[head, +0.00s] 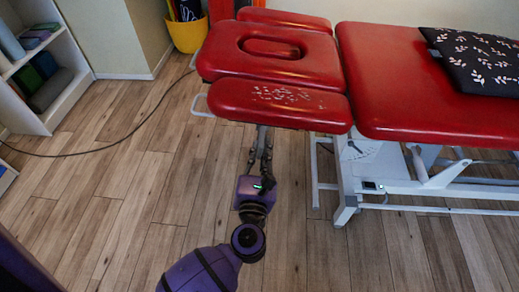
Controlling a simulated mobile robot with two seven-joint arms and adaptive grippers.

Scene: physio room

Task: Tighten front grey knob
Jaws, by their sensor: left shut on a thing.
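The red treatment table has a headrest (270,52) with a face opening and a front armrest pad (280,104) with worn white patches. My left gripper (262,146) reaches up from below to just under the front edge of this pad. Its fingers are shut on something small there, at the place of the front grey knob. The knob itself is hidden by the fingers and the pad, so its turn cannot be seen. My right gripper is not in view.
The table's white frame (345,200) stands right of my left gripper. A black patterned cushion (480,60) lies on the table. A yellow bucket (188,34) and white shelf (62,95) stand behind left. A dark cable (100,148) crosses the wooden floor, which is otherwise mostly clear.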

